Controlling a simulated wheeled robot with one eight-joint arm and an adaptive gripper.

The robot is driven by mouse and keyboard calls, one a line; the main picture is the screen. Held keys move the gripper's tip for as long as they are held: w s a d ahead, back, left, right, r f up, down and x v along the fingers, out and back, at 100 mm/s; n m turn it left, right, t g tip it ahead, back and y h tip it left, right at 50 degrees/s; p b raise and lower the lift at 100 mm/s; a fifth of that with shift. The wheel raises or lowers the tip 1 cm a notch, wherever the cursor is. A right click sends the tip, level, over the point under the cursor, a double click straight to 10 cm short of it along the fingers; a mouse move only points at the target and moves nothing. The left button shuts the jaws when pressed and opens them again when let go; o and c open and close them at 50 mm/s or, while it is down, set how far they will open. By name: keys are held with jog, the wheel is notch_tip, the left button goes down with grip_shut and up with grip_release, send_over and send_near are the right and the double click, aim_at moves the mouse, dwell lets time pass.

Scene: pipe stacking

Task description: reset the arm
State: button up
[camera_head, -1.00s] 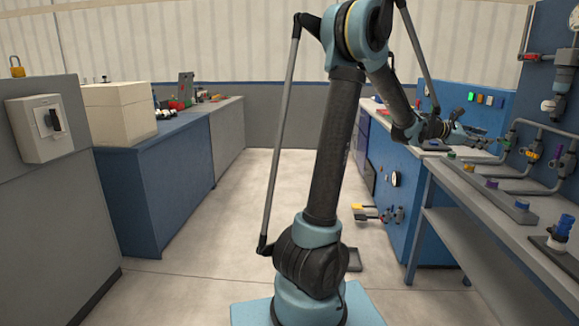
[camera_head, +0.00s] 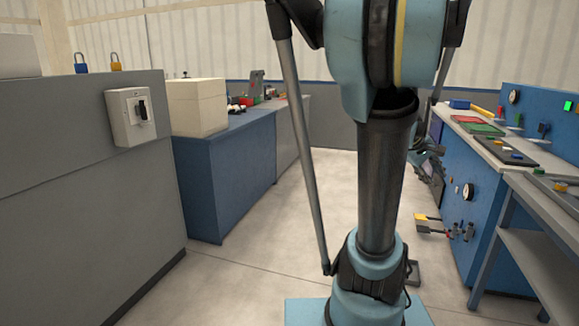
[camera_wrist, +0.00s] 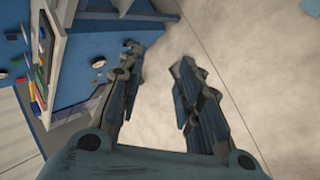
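My gripper (camera_wrist: 160,62) shows in the wrist view with its two fingers apart and nothing between them. Bare pale floor (camera_wrist: 230,25) lies beyond the fingers. In the head view my gripper (camera_head: 430,165) is partly hidden behind my own arm, beside the front of the blue cabinet (camera_head: 465,195). My arm stands upright in the middle of the head view, its upper joint near the top edge.
A workbench (camera_head: 545,205) with coloured parts on trays is at the right. Valve handles (camera_head: 445,228) stick out from the cabinet. A grey wall cabinet (camera_head: 80,180) and a blue counter (camera_head: 225,175) line the left. Floor between is clear.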

jog(key=s+a+f+m+y, duration=0.1)
jog(key=s+a+f, duration=0.3)
jog(key=a, duration=0.5)
jog(key=s+a+f+m+y, duration=0.1)
jog(key=s+a+f+y, duration=0.3)
jog(key=a, duration=0.6)
jog(key=s+a+f+m+y, duration=0.1)
jog(key=s+a+f+y, duration=0.1)
jog(key=s+a+f, duration=0.3)
jog(key=a+f, duration=0.1)
jog(key=a, duration=0.3)
jog(key=shift+s+a+y, duration=0.15)
jog(key=shift+s+y, duration=0.25)
